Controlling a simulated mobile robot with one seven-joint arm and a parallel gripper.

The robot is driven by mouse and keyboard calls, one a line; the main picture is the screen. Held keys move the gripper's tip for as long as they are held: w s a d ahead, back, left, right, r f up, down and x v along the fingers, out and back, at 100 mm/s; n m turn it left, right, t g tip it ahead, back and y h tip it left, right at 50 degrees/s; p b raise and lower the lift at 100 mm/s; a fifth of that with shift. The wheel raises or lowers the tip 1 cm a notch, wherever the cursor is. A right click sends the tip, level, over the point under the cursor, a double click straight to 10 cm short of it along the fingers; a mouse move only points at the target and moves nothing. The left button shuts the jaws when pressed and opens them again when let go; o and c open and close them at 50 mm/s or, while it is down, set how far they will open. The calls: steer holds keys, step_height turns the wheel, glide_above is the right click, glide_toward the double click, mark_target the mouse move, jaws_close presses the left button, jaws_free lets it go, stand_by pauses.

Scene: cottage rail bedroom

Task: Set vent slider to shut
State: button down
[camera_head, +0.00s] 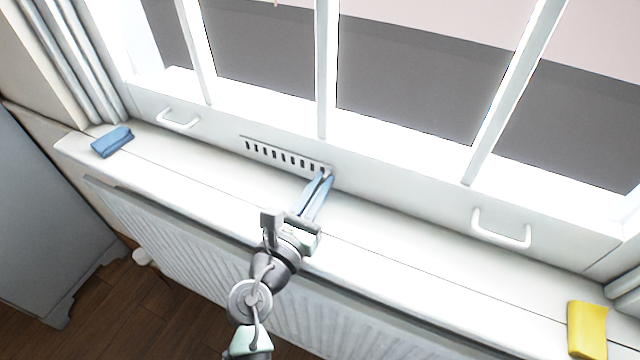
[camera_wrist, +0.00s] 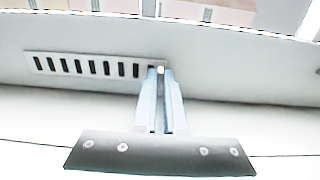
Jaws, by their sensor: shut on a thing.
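The vent (camera_head: 285,156) is a pale plate with a row of dark slots, set low in the window frame just above the sill. Its slots look open and dark. It also shows in the wrist view (camera_wrist: 85,67), running left from my fingertips. My gripper (camera_head: 325,175) reaches over the sill to the vent's right end. Its blue fingers are closed on the small pale slider knob (camera_wrist: 160,70), which shows between the tips in the wrist view. The fingers hide most of the knob and the right end of the plate.
A white sill (camera_head: 400,240) runs below the window, with a radiator (camera_head: 180,240) under it. A blue cloth (camera_head: 112,141) lies at the left and a yellow cloth (camera_head: 587,330) at the right. White handles (camera_head: 178,121) and (camera_head: 500,236) stick out from the frame.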

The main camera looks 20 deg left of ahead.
mark_target(312, 166)
stand_by(0.4)
steer(key=shift+a, duration=1.65)
steer(key=c, duration=1)
jaws_free()
steer(key=shift+a, duration=0.1)
steer(key=shift+o, duration=0.2)
steer(key=s, duration=1.3)
steer(key=shift+a, duration=0.1)
